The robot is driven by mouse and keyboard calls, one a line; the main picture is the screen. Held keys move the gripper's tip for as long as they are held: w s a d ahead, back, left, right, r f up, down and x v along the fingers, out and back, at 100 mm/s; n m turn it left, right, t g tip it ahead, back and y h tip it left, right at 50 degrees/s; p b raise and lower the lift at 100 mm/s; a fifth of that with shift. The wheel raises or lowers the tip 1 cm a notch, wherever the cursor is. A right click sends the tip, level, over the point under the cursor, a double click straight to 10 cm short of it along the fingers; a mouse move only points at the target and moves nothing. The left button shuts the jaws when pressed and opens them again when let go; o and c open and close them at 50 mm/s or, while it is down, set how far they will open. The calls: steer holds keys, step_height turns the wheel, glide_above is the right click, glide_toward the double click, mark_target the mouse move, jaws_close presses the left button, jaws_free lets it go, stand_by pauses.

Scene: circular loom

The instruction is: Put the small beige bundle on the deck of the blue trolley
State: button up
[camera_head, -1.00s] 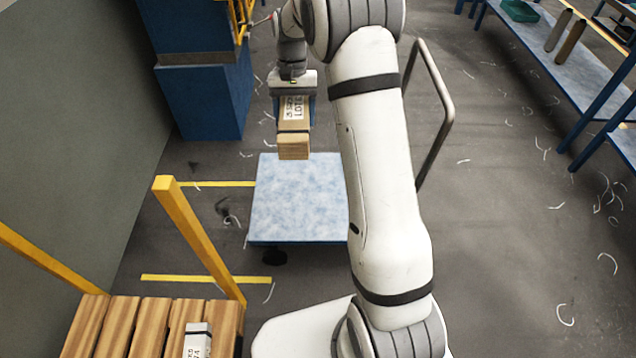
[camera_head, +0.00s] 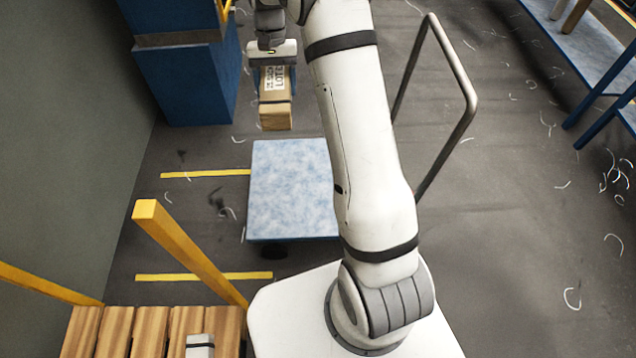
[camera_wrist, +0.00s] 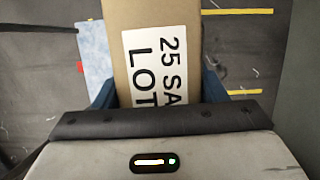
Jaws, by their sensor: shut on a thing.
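My gripper (camera_head: 275,82) is shut on the small beige bundle (camera_head: 276,117), which has a white label with dark print. In the wrist view the bundle (camera_wrist: 170,25) fills the space between the two blue fingers, its label showing "25 SA" and "LOT". The blue trolley's deck (camera_head: 290,195) is a pale mottled blue plate, empty where it shows. In the head view the bundle appears just beyond the deck's far edge, held in the air. My arm hides the deck's right edge. A strip of the deck (camera_wrist: 96,60) shows left of the bundle in the wrist view.
The trolley's grey handle (camera_head: 470,100) rises on the right. A blue machine cabinet (camera_head: 185,85) stands at the back left. A wooden slatted platform (camera_head: 118,330) with yellow posts (camera_head: 180,245) and a pale labelled item (camera_head: 200,346) is at the front left. A blue-legged bench (camera_head: 590,50) is far right.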

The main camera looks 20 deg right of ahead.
steer(key=b, duration=2.7)
glide_above(286, 194)
steer(key=w, duration=0.2)
step_height(286, 194, down, 44)
steer(key=f+b, duration=0.1)
steer(key=f, duration=0.2)
steer(key=f+b, duration=0.1)
steer(key=f, duration=0.3)
steer(key=f+b, duration=0.2)
steer(key=f, duration=0.1)
steer(key=shift+s+d+f, duration=0.15)
steer(key=shift+s+f, duration=0.05)
steer(key=shift+s, duration=0.05)
steer(key=shift+f, duration=0.15)
steer(key=o, duration=1.3)
